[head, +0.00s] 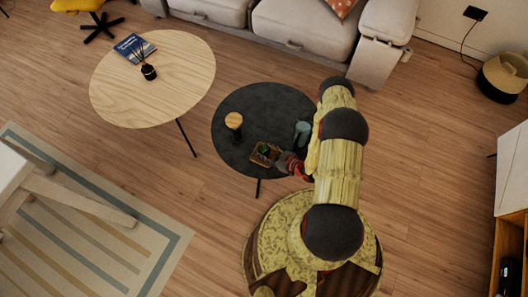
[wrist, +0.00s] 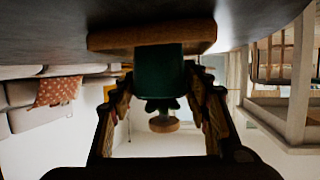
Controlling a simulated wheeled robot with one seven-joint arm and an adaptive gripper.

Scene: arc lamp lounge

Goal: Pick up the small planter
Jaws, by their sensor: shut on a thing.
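The small planter is a dark green pot (wrist: 158,72) with a dark leafy plant (wrist: 160,104), seen upside down in the wrist view. In the head view the planter (head: 265,151) is a small green spot in a brown wooden tray (head: 256,160) on the round black table (head: 238,101). My gripper (wrist: 160,80) has a finger on each side of the pot and is shut on it. In the head view my gripper (head: 284,163) reaches in from the right. The pot appears to stand on or just above the tray (wrist: 105,40); any gap is not clear.
On the black table, a wooden-topped jar (head: 234,121) stands left of the tray and a grey-green cup (head: 302,130) stands close to my arm. A pale wooden table (head: 180,72) is at upper left, a sofa (head: 290,30) behind.

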